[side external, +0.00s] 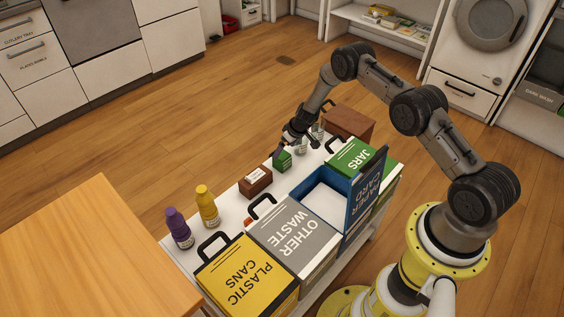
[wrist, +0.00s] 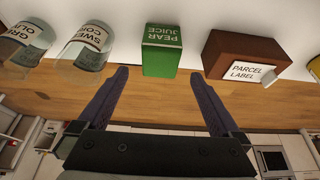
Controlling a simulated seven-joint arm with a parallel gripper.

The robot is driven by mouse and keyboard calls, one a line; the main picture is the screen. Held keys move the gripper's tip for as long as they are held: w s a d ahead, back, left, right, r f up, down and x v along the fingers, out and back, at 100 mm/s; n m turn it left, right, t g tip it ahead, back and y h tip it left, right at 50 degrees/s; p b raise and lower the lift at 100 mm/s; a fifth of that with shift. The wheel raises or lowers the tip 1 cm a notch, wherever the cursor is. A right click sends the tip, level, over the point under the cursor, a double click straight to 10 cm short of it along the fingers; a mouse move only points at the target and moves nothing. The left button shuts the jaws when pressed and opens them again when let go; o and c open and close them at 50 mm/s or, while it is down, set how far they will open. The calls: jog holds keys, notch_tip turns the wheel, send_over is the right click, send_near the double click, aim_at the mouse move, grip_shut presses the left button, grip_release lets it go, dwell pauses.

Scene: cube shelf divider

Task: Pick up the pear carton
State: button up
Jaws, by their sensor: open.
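The pear carton (wrist: 162,50) is a small green box with "PEAR JUICE" lettering, upside down in the wrist view. In the side view the green carton (side external: 282,160) stands on the white bench top, just beyond the bins. My gripper (wrist: 160,95) is open and empty. In the wrist view its two dark fingers are spread wide, with the carton lying between and ahead of their tips. In the side view my gripper (side external: 283,150) is right by the carton and partly hides it. I cannot tell the exact gap between fingers and carton.
A brown parcel box (wrist: 238,55) stands close to the carton on one side. Glass jars (wrist: 85,47) stand on the other. The blue bin (side external: 322,190) has its lid up; the grey (side external: 292,238), yellow (side external: 247,275) and green (side external: 350,158) bins are closed. Purple (side external: 178,228) and yellow bottles (side external: 207,206) stand farther left.

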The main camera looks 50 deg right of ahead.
aim_at(282, 154)
jog(key=shift+s+x, duration=0.2)
jog(key=shift+x, duration=2.75)
jog(key=c, duration=1.4)
jog(key=shift+r, duration=0.15)
jog(key=shift+w+r, duration=0.1)
jog(key=shift+r, duration=0.5)
jog(key=shift+s+a+r, duration=0.55)
jog(key=shift+s+r, duration=1.4)
jog(key=shift+s, duration=0.35)
jog(key=shift+s+a+r, duration=0.5)
jog(key=shift+s+r, duration=1.4)
jog(key=shift+s, duration=0.4)
jog(key=shift+s+a+r, duration=0.55)
jog(key=shift+s+r, duration=1.4)
jog(key=shift+s, duration=0.35)
